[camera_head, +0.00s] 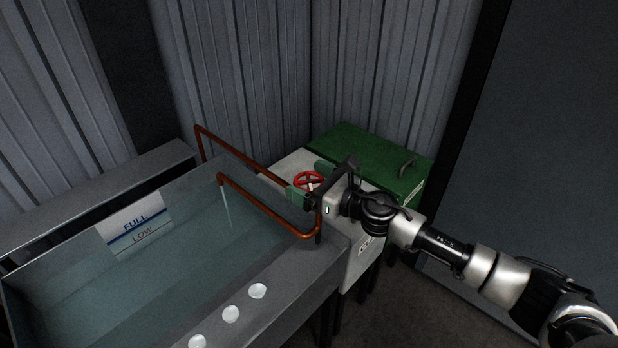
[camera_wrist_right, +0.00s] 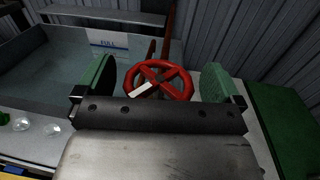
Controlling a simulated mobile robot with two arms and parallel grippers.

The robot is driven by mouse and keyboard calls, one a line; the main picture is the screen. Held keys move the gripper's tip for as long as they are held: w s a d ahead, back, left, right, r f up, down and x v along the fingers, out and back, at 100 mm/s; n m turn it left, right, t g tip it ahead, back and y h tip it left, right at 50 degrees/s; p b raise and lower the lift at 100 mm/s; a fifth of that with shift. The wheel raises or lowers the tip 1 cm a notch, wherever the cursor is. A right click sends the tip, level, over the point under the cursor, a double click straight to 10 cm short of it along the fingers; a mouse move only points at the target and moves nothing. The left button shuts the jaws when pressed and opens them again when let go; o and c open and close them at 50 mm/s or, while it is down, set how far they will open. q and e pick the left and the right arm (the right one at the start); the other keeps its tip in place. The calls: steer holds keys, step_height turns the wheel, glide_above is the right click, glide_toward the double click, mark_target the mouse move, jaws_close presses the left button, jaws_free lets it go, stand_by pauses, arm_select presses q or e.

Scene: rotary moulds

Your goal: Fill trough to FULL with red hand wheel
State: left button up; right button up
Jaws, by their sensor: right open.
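The red hand wheel (camera_head: 308,175) sits on the copper pipe (camera_head: 262,212) beside the trough (camera_head: 300,278). My right gripper (camera_head: 311,182) is open at the wheel. In the right wrist view the wheel (camera_wrist_right: 187,86), with a white mark on one spoke, shows between the two green fingers (camera_wrist_right: 160,80), with gaps on both sides. A thin pale stream of water (camera_head: 227,207) falls from the pipe's spout into the trough. The level plate (camera_head: 120,218) reads FULL above LOW. The LOW part looks dimmer, and the water surface seems just below the FULL line. My left gripper is out of view.
A green box (camera_head: 360,150) with a handle stands behind and right of the wheel. Several white round pieces (camera_head: 231,314) sit on the trough's front ledge. Corrugated walls (camera_head: 250,80) close off the back. The dark floor at the lower right is clear.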

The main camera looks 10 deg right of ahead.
steer(key=shift+w+a, duration=0.1)
steer(key=c, duration=0.9)
steer(key=shift+r+h+p, duration=0.15)
steer(key=shift+h+p, duration=0.15)
steer(key=shift+p, duration=0.25)
steer(key=m+t+h+p, duration=0.2)
steer(key=p, duration=0.1)
steer(key=m+t+h+p, duration=0.1)
steer(key=m+h+p, duration=0.1)
steer(key=h+p, duration=0.1)
steer(key=shift+a+r+m+t+p, duration=0.1)
steer(key=shift+r+m+t+p, duration=0.05)
steer(key=shift+m+t+p, duration=0.2)
steer(key=m+h, duration=0.1)
steer(key=h, duration=0.1)
steer(key=m+t+h+p, duration=0.1)
steer(key=h, duration=0.1)
steer(key=shift+m+p, duration=0.25)
steer(key=shift+p, duration=0.05)
steer(key=shift+f+m+t+h, duration=0.15)
steer(key=shift+m+h, duration=0.6)
steer(key=shift+h, duration=0.5)
steer(key=shift+f+m+t+h, duration=0.1)
steer(key=shift+m+h, duration=0.65)
steer(key=shift+h, duration=0.5)
steer(key=shift+h+p, duration=0.3)
steer(key=shift+h, duration=0.1)
